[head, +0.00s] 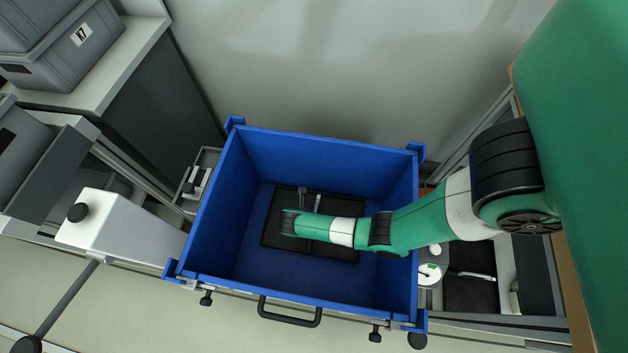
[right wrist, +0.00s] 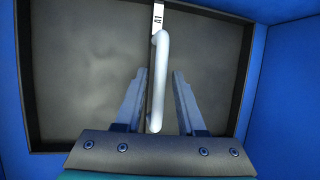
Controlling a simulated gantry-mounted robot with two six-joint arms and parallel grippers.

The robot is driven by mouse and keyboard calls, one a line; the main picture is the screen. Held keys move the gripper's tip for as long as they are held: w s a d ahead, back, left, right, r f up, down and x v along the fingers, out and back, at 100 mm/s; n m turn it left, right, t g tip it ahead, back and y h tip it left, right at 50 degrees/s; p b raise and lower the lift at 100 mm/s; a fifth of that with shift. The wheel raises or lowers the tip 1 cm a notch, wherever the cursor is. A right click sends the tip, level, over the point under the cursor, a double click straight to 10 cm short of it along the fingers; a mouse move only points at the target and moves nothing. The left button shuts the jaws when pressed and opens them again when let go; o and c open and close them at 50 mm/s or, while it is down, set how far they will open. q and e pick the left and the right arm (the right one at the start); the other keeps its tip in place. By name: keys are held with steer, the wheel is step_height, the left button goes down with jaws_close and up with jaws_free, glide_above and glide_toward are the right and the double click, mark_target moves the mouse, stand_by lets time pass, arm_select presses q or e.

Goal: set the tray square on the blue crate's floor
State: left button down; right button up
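The blue crate (head: 215,215) stands in the middle of the head view. The dark, shallow tray (head: 338,251) lies inside it, low down, with blue floor showing around it. In the right wrist view the tray (right wrist: 90,70) has a thin divider, a white A1 label and a white bar handle (right wrist: 161,60). My right gripper (right wrist: 158,74) is open over the tray, one finger on each side of the handle, with gaps showing. In the head view my right arm covers part of the tray and hides the fingers. My left gripper is not in view.
The crate's raised walls, corner posts and front handle (head: 290,314) surround the work. Right of the crate are a white round-topped item (head: 429,273) and a dark compartment (head: 470,292). Grey bins (head: 75,50) sit on a shelf at the upper left.

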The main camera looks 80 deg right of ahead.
steer(key=shift+o, duration=0.3)
steer(key=shift+r, duration=0.1)
steer(key=p+v, duration=0.7)
steer(key=v, duration=0.5)
steer(key=shift+w, duration=0.1)
